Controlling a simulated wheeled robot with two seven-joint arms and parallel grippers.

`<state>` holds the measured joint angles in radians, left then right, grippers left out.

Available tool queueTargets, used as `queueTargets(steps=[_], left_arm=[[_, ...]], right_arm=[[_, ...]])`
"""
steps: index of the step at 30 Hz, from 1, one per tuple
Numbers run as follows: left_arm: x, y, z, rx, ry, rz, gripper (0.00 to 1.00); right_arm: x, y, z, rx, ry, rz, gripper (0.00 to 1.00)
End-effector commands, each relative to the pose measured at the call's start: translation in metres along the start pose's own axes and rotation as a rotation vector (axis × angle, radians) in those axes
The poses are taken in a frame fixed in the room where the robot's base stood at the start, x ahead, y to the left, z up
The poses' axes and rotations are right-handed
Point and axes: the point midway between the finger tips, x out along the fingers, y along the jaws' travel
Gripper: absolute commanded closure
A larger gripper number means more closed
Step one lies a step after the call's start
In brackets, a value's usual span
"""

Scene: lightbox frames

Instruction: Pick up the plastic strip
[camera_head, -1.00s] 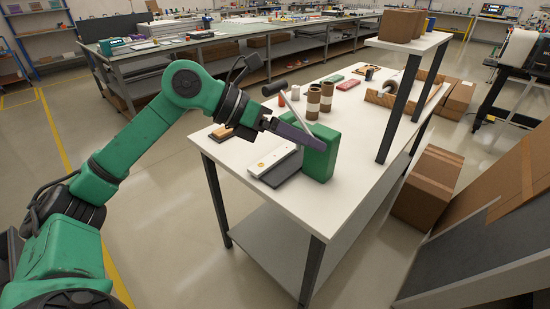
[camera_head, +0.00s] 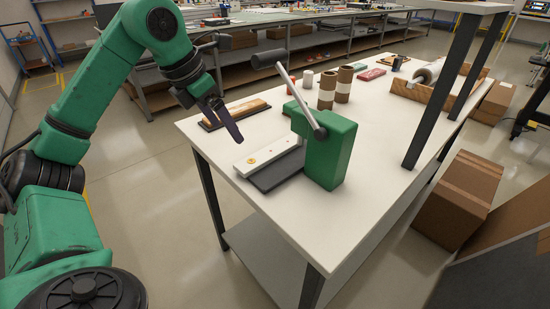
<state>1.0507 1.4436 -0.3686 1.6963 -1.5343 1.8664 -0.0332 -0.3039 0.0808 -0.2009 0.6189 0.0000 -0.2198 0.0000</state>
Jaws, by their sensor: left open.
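A long white strip (camera_head: 268,154) with a small gold round spot lies along the dark base (camera_head: 277,170) of a green lever press. It looks like the plastic strip, though its material is hard to tell. The green press body (camera_head: 331,150) stands at its right end, with a grey lever (camera_head: 300,98) slanting over it. My left gripper (camera_head: 232,132) is open and empty, with its dark fingers pointing down over the table's left edge. It is apart from the strip, above and left of it. My right gripper is out of view.
A wooden board (camera_head: 235,113) lies behind my left gripper. Two brown rolls (camera_head: 344,84), a white roll (camera_head: 307,79) and a red item (camera_head: 373,74) stand or lie farther back. A black shelf post (camera_head: 440,92) rises at right. The white tabletop (camera_head: 390,150) is clear right of the press.

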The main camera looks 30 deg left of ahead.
Motion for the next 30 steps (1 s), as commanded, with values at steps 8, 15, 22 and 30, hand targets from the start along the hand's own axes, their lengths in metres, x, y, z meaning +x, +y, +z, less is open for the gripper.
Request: queueTargets(steps=[8,15,22,30], left_arm=[[0.070,0.000,-0.002,0.001,0.004,-0.002,0.03],[0.105,0.002,-0.003,0.001,0.004,-0.002,0.03],[0.134,0.003,-0.003,0.001,0.000,-0.002,0.03],[0.134,0.003,-0.003,0.001,-0.001,-0.002,0.45]], right_arm=[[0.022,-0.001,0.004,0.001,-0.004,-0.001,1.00],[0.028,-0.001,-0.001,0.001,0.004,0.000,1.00],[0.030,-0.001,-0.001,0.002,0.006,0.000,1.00],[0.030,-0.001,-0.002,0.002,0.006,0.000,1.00]])
